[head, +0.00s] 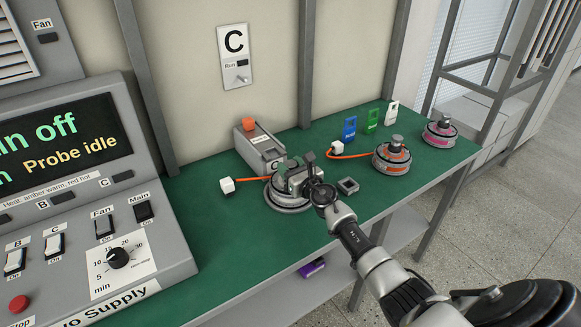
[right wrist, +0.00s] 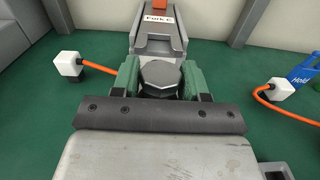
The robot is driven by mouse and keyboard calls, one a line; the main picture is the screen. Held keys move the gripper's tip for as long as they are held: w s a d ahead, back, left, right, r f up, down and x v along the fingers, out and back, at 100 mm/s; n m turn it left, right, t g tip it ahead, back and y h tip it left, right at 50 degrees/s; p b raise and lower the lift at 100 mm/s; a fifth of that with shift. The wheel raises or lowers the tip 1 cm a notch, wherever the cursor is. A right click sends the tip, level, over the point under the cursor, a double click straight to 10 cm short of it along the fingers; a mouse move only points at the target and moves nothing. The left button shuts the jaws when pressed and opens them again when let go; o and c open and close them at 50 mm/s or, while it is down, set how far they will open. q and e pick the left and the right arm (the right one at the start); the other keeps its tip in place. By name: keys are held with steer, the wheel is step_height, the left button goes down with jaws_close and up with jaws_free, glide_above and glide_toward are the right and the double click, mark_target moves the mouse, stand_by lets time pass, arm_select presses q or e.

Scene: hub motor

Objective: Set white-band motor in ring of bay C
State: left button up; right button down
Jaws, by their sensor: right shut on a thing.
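My right gripper (head: 292,174) is over the bench in front of the Fork C block (head: 262,148). In the right wrist view its green-padded fingers (right wrist: 160,82) are shut on the dark hexagonal top of a motor (right wrist: 160,74). In the head view the round grey body of this motor (head: 286,205) shows below the gripper, at bench level. The gripper hides most of it, so I cannot make out its band colour or how it sits in the ring of bay C. My left gripper is not in view.
An orange-band motor (head: 393,165) and a magenta-band motor (head: 440,136) stand to the right. White blocks with orange cables (head: 227,185) lie on both sides. Blue (head: 349,129), green (head: 371,121) and white tags (head: 392,113) stand behind. A small dark square (head: 347,186) lies near the front edge.

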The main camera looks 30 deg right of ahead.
steer(key=c, duration=0.9)
jaws_free()
steer(key=shift+r, duration=0.1)
steer(key=o, duration=0.4)
steer(key=shift+s+f, duration=0.1)
steer(key=shift+f, duration=0.35)
steer(key=shift+s+r, duration=0.1)
steer(key=shift+s, duration=0.15)
steer(key=s+p, duration=0.1)
steer(key=s, duration=0.9)
steer(key=shift+s+d+r+p, duration=0.1)
steer(key=shift+d+r+p, duration=0.1)
steer(key=shift+p, duration=0.2)
steer(key=shift+a, duration=0.1)
